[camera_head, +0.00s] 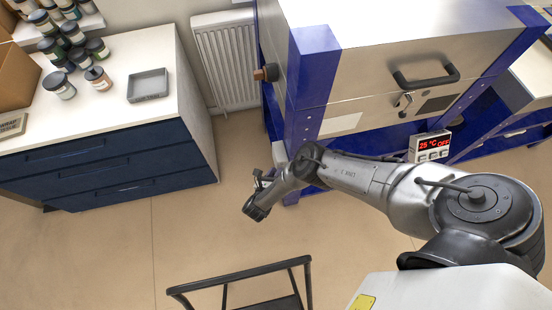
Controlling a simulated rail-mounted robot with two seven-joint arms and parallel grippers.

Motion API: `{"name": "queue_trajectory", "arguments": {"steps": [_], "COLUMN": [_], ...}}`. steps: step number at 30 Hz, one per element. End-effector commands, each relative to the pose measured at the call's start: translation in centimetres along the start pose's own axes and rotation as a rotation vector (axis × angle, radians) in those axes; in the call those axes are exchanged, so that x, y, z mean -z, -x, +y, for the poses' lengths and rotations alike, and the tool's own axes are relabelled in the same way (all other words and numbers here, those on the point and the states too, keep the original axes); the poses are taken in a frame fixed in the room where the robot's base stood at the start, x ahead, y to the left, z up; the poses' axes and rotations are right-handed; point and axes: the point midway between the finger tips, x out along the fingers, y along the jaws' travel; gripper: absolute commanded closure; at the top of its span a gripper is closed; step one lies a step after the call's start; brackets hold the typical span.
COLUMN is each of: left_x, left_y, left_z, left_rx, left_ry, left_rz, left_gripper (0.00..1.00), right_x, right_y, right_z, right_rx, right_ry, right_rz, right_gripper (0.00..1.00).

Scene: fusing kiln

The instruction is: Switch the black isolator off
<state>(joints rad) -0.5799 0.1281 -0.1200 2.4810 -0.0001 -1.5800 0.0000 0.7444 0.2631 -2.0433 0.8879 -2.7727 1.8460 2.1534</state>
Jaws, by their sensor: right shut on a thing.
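My right arm reaches in from the right, across the front of the blue and steel kiln (375,85). My right gripper (259,178) is at its end, low by the kiln's left front leg. It is shut on a small dark thing, which is mostly hidden. I cannot tell whether this is the black isolator. A pale grey box or panel (279,153) shows just above the gripper, partly behind my arm. A dark round fitting with a brown end (269,73) sticks out of the kiln's left side, well above the gripper. My left gripper is not in view.
A red-lit controller (431,146) reads 25 °C OFF on the kiln front. A navy drawer cabinet (110,165) with jars and a grey tray (148,85) stands left. A radiator (228,60) is behind. A black-railed cart (240,284) stands at the bottom. The floor between is clear.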

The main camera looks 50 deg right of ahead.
Motion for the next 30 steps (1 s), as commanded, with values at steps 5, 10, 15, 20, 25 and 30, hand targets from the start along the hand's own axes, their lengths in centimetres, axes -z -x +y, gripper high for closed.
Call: {"name": "queue_trajectory", "arguments": {"steps": [5, 10, 15, 20, 25, 30], "left_x": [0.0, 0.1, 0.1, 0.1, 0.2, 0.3], "left_y": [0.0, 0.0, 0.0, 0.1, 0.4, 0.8], "left_z": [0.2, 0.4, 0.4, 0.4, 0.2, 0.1], "left_rx": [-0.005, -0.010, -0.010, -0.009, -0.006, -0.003], "left_ry": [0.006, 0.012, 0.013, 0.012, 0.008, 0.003], "left_rz": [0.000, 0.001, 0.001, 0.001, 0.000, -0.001], "left_gripper": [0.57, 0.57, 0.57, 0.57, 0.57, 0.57], "right_x": [-0.1, -0.1, 0.0, -0.1, -0.1, -0.1], "right_y": [0.0, 0.0, 0.0, 0.4, 2.6, 6.0], "right_z": [0.0, 0.0, 0.0, 0.0, 0.0, 0.0], "right_rx": [0.001, 0.001, 0.001, 0.000, -0.003, -0.002], "right_ry": [-0.001, 0.000, 0.000, 0.001, 0.001, 0.000], "right_rz": [0.000, 0.000, 0.000, 0.000, 0.001, 0.001], "right_gripper": [0.66, 0.50, 0.48, 0.48, 0.48, 0.48]}}
